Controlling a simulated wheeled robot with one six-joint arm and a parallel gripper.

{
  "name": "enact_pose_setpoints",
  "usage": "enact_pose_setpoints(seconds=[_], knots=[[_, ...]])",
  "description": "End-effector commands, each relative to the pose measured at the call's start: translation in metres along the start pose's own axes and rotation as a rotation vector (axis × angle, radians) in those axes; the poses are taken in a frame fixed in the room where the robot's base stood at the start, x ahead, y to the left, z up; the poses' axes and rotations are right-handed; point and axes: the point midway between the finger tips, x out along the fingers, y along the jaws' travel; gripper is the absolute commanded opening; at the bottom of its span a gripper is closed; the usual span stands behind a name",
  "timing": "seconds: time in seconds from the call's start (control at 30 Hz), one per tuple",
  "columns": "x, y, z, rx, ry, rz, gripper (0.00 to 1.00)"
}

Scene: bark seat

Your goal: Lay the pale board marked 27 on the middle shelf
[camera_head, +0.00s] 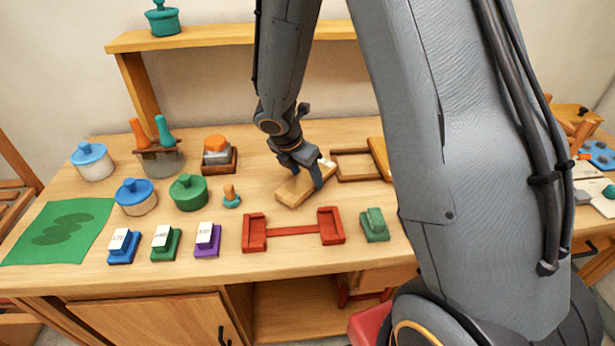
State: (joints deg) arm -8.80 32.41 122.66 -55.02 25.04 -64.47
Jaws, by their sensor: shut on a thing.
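My gripper (308,168) points down over the middle of the workbench and is shut on a pale wooden board (294,192). The board is small and slants at or just above the bench top; I cannot tell whether it touches. No number is readable on it, so I cannot confirm the 27. A raised wooden shelf (196,38) runs along the back wall, partly hidden by my arm. I cannot tell which shelf is the middle one.
A red holder (292,230) lies just in front of the board, and a wooden frame (355,164) lies behind it to the right. Lidded pots, including a green one (188,192), and several labelled blocks stand to the left. A green mat (62,230) lies far left.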

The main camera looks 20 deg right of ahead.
Motion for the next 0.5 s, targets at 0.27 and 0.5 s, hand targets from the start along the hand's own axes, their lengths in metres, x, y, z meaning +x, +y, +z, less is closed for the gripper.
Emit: enact_pose_setpoints(seconds=[0.27, 0.5], knots=[[0.0096, 0.0002, -0.0039, 0.001, 0.0, 0.001, 0.27], [0.0123, 0.0001, -0.0049, 0.001, 0.0, 0.0, 0.58]])
